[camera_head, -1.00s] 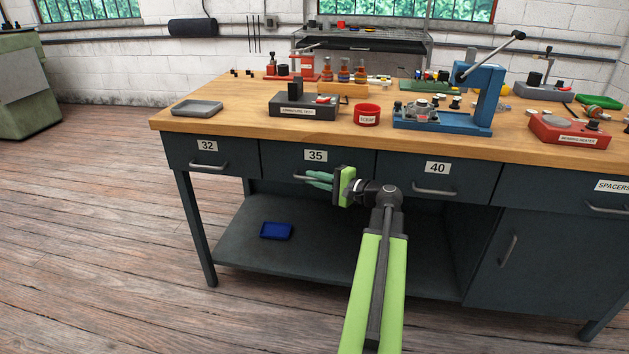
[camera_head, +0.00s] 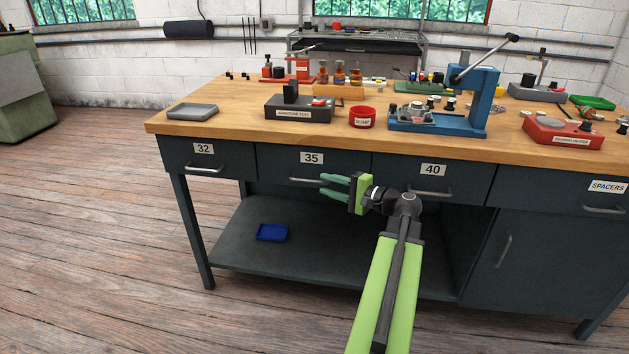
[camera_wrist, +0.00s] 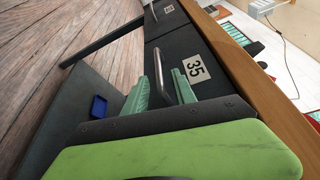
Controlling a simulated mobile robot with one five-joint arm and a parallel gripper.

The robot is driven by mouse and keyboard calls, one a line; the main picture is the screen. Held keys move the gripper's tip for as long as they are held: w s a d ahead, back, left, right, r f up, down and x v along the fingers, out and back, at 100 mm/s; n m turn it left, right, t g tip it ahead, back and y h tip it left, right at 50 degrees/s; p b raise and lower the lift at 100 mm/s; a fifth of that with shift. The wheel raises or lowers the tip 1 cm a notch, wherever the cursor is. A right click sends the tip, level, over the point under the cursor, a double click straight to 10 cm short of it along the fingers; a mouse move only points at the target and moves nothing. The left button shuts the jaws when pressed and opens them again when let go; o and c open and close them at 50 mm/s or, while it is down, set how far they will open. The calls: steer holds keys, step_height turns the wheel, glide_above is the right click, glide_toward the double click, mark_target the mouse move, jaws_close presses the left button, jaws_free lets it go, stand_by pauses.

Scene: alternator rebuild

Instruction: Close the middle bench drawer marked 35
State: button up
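The drawer marked 35 (camera_head: 280,165) is the middle dark grey drawer under the bench top. Its front looks level with the drawers on both sides, with no visible gap. Its bar handle (camera_head: 303,180) lies just left of my fingertips. My gripper (camera_head: 325,185) is open and empty, its two green fingers apart in front of the right part of this drawer. In the wrist view, the 35 label (camera_wrist: 196,68) shows sideways, and the handle (camera_wrist: 182,84) appears between the two fingers. Whether a finger touches the handle I cannot tell.
Drawer 32 (camera_head: 180,163) is on the left and drawer 40 (camera_head: 400,170) on the right, both with bar handles. The wooden bench top (camera_head: 235,120) overhangs above. A blue tray (camera_head: 272,232) lies on the lower shelf (camera_head: 240,255). Floor in front is clear.

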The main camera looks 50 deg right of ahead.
steer(key=s+d, duration=0.2)
steer(key=s, duration=0.9)
steer(key=shift+r+p, duration=0.35)
steer(key=shift+r, duration=0.1)
steer(key=shift+w, duration=0.1)
